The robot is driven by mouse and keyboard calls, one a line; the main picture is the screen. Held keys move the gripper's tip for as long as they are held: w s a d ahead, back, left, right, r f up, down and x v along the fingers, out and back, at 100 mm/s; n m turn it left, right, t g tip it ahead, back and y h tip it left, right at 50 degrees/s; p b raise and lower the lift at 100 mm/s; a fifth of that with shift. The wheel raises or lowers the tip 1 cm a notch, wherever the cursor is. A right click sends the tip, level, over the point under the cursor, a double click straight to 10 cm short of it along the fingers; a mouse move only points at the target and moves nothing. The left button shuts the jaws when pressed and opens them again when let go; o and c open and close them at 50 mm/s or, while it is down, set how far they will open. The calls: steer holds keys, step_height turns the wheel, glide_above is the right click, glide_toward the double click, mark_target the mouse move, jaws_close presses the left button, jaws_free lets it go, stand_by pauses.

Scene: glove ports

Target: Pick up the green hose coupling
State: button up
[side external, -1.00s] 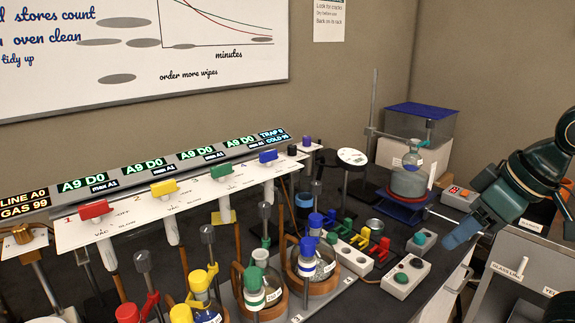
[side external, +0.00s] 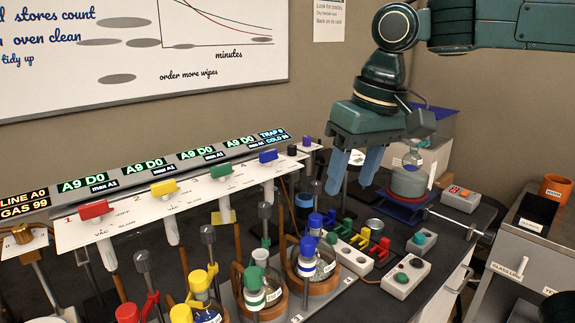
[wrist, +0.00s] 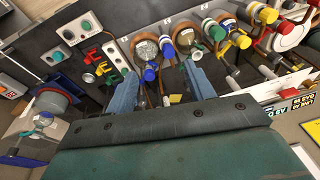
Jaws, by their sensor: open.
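My gripper (side external: 351,186) is open and empty, pointing down, above the back right of the bench and well to the right of both.
A valve panel (side external: 140,210) runs behind. A clip rack (side external: 352,240) and switch boxes (side external: 406,277) sit on the right. A round-flask stand (side external: 408,182) is behind my gripper.

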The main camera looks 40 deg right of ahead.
steer(key=w+a+g, duration=0.1)
steer(key=w+a, duration=0.3)
steer(key=a, duration=0.2)
steer(key=g, duration=0.1)
glide_above(253, 273)
step_height(253, 273, down, 2)
steer(key=shift+d+f+m+h, duration=0.15)
steer(key=shift+m+h, duration=0.25)
step_height(253, 273, down, 8)
steer(key=shift+r, duration=0.15)
steer(key=shift+f, duration=0.45)
steer(key=shift+f, duration=0.15)
steer(key=shift+f, duration=2.45)
steer(key=shift+c, duration=0.2)
